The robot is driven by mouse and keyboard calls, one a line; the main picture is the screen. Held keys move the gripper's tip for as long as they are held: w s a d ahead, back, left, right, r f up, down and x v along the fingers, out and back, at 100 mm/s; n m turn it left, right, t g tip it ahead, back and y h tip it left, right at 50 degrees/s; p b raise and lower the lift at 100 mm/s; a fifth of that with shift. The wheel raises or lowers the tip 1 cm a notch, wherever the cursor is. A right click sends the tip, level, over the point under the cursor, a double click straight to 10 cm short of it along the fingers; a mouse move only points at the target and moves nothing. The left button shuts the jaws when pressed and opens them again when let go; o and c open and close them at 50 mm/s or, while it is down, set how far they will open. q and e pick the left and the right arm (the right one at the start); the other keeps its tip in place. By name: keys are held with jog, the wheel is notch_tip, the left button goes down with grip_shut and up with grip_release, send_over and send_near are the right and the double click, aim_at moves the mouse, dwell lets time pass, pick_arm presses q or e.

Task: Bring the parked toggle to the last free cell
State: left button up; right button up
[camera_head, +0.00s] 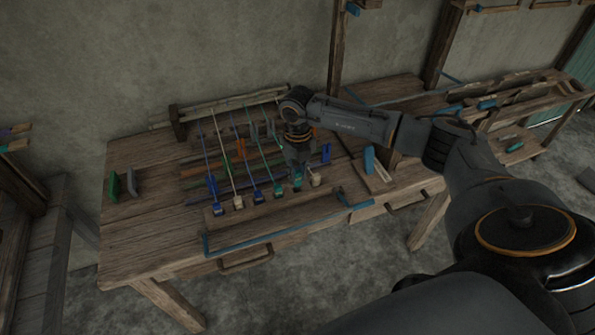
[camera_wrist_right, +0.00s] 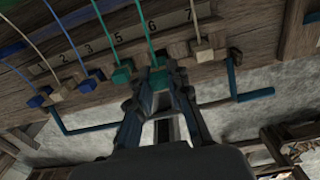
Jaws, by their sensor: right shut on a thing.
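My right gripper (camera_head: 296,169) reaches down over the front of the loom and is shut on a teal toggle (camera_head: 297,186). In the right wrist view the toggle (camera_wrist_right: 159,79) is between the fingertips (camera_wrist_right: 161,71), at the row's front edge. A cream toggle (camera_head: 316,180) is just right of it. To its left are another teal toggle (camera_head: 278,194), a blue one (camera_head: 258,197), a cream one (camera_head: 239,202) and a blue one (camera_head: 218,209). Numbers mark the cells on the wooden board (camera_wrist_right: 135,48); the fingers hide part of the held toggle's cell. My left gripper is out of view.
Coloured cords stretch from the toggles to a rear beam (camera_head: 222,108). A blue bent rod (camera_head: 356,200) is near the front edge. Green and grey pieces (camera_head: 122,187) stand at left. A blue piece (camera_head: 369,160) is at right. The table's front left is clear.

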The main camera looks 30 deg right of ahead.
aim_at(297, 186)
jog(key=shift+f+b, duration=1.35)
jog(key=shift+f, duration=0.45)
jog(key=o, duration=0.8)
jog(key=shift+o, duration=0.2)
notch_tip(297, 186, up, 12)
jog(key=shift+r, duration=0.1)
